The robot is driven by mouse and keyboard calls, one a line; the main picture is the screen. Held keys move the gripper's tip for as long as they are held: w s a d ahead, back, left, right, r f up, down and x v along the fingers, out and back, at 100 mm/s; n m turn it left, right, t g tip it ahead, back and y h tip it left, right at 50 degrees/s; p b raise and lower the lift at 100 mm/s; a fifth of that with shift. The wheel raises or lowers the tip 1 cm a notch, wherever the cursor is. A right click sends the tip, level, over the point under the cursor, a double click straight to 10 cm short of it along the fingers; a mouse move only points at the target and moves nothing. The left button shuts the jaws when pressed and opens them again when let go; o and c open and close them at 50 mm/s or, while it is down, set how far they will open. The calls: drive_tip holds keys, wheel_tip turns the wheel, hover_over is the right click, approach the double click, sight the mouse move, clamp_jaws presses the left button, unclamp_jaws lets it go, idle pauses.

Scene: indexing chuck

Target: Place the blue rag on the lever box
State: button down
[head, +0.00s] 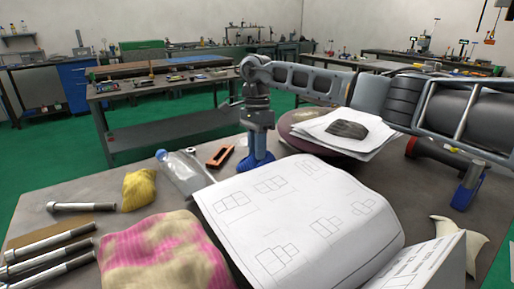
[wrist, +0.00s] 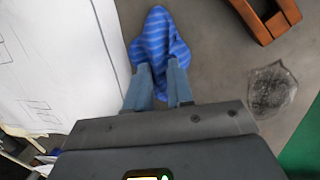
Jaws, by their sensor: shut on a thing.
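The blue rag (wrist: 158,35) shows light stripes in the wrist view, bunched between my gripper's fingertips (wrist: 163,75). In the head view my gripper (head: 257,138) points straight down, with the blue rag (head: 258,170) below it, just beyond the drawing sheet's far edge. The gripper is shut on the rag. The rag hangs at or just above the grey tabletop; I cannot tell whether it touches. I cannot make out for certain which thing is the lever box. An orange-brown open frame (head: 220,156) lies left of the gripper; it also shows in the wrist view (wrist: 265,22).
A large drawing sheet (head: 300,215) covers the table's middle. A clear bottle (head: 185,172), yellow cloth (head: 139,189), pink cloth (head: 162,255) and several bolts (head: 50,248) lie left. Papers (head: 325,132) with a dark object (head: 347,129) lie right of my gripper.

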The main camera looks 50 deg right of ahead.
drive_tip(key=shift+f, duration=0.1)
drive_tip(key=c, duration=1)
unclamp_jaws()
